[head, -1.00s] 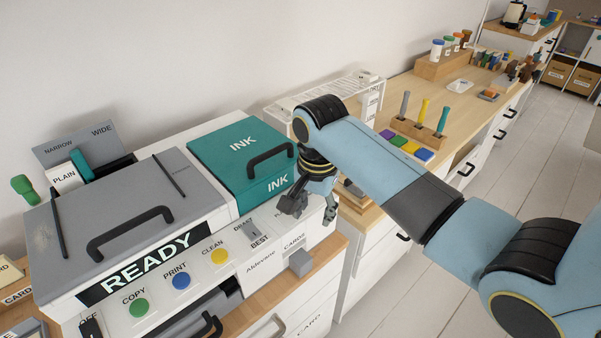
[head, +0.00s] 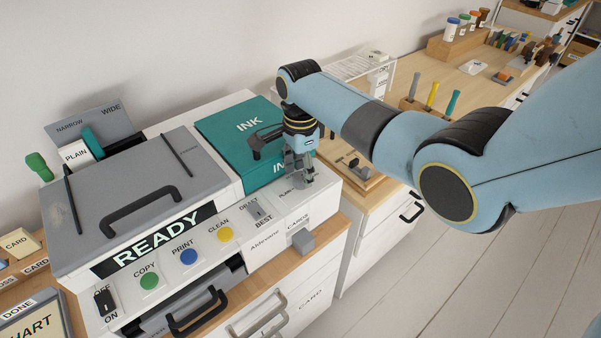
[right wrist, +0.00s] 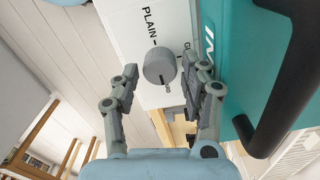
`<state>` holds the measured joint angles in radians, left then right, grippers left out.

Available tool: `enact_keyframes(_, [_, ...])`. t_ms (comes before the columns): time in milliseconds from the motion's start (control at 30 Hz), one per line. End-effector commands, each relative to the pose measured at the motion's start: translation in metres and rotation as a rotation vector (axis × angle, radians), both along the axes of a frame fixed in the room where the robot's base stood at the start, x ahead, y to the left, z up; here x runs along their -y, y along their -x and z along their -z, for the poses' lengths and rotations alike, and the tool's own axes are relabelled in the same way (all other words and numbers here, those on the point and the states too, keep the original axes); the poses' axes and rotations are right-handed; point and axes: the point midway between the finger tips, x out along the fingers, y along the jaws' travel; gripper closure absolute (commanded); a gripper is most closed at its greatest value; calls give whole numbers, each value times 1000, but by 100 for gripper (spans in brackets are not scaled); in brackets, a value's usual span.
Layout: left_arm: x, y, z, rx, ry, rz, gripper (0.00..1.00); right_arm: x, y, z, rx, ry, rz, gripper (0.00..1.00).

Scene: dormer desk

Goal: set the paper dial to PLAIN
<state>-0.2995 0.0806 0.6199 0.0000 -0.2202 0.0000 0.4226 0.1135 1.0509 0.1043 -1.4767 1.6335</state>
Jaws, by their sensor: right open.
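The paper dial (right wrist: 159,66) is a round grey knob on the printer's white panel, seen in the right wrist view. The word PLAIN (right wrist: 150,20) is printed above it there, with other partly covered labels at its right and below. A dark mark on the knob's lower edge points toward the lower label, away from PLAIN. My right gripper (right wrist: 166,74) is open, its fingers apart on either side of the dial; I cannot tell whether they touch it. In the head view my right gripper (head: 299,172) points down over the panel and hides the dial. My left gripper is not in view.
The teal INK cover (head: 225,135) with its black handle stands close beside my right gripper. The printer's grey lid (head: 125,185), READY display (head: 155,240) and coloured buttons lie to the left. A grey block (head: 303,241) juts from the panel's front. A wooden desk is behind.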

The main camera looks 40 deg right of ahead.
Motion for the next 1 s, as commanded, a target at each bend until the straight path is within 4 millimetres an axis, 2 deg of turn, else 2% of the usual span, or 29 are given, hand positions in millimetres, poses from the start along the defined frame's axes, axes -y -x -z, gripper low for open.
enact_keyframes(133, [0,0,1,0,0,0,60,0,0,9,0,0,-1,55])
enact_keyframes(400, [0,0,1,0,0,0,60,0,0,10,1,0,-1,56])
enact_keyframes(700, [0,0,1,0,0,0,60,0,0,10,1,0,-1,95])
enact_keyframes(1000, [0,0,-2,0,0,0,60,0,0,9,1,0,-36,96])
